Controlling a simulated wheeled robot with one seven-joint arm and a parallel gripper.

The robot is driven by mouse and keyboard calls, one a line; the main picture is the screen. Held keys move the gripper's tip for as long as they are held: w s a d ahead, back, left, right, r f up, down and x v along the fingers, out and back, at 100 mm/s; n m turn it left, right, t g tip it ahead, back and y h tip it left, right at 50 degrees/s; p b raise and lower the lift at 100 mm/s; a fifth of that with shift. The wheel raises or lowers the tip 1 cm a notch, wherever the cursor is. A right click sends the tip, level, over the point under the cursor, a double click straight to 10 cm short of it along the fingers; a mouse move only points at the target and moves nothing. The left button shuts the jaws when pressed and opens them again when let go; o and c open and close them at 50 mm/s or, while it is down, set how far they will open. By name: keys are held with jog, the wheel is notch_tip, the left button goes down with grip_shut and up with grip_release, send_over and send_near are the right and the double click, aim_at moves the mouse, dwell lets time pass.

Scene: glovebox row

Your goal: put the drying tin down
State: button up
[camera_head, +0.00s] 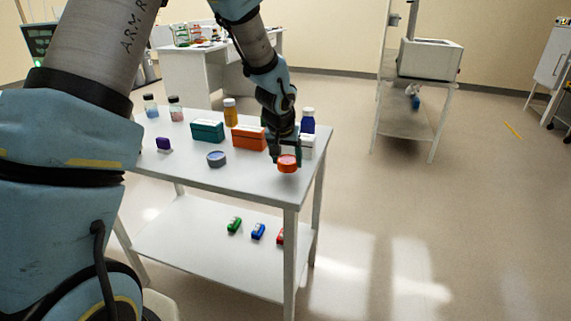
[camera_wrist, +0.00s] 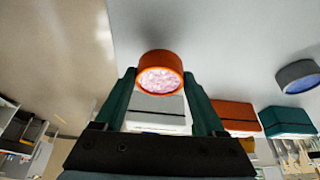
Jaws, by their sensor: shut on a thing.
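The drying tin, a short round orange tin (camera_head: 288,164), is between the fingers of my gripper (camera_head: 286,155). In the wrist view the tin (camera_wrist: 160,66) shows a pale pinkish, speckled round face, and my gripper's green fingers (camera_wrist: 160,82) close on its two sides. The tin is over the right front part of the white table top (camera_head: 230,180). I cannot tell whether it touches the surface or hangs just above it.
A grey-blue round tin (camera_head: 216,159) stands to the left. Behind are an orange box (camera_head: 248,137), a teal box (camera_head: 207,131), a white box (camera_head: 307,146), a blue bottle (camera_head: 308,121) and an amber bottle (camera_head: 230,112). The table's right edge is close. The front middle is clear.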

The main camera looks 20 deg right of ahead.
jog(key=shift+f, duration=1.15)
jog(key=shift+f, duration=0.2)
jog(key=o, duration=1.4)
jog(key=shift+r, duration=0.1)
